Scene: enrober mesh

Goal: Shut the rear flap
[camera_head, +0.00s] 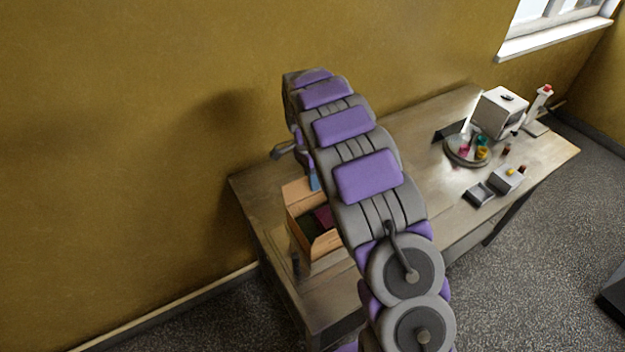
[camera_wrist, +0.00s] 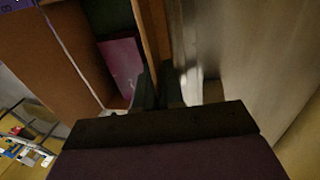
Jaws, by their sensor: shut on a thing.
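An open cardboard box (camera_head: 291,222) stands on the left end of the table, with a maroon item (camera_head: 323,215) inside. Its rear flap (camera_head: 297,190) stands up at the back edge. My gripper (camera_head: 314,181) is at the right end of that flap, mostly hidden behind my arm. In the wrist view, my gripper (camera_wrist: 166,88) is closed around a thin brown panel (camera_wrist: 153,35) seen edge-on, which looks like the rear flap. The maroon item (camera_wrist: 122,65) lies left of the fingers, beside a wide brown cardboard panel (camera_wrist: 65,45).
The table (camera_head: 440,125) stands along the yellow wall. A round tray (camera_head: 452,155) with coloured pieces, a white machine (camera_head: 499,112) and small grey blocks (camera_head: 480,194) are on its right half. My arm crosses over the middle of the table.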

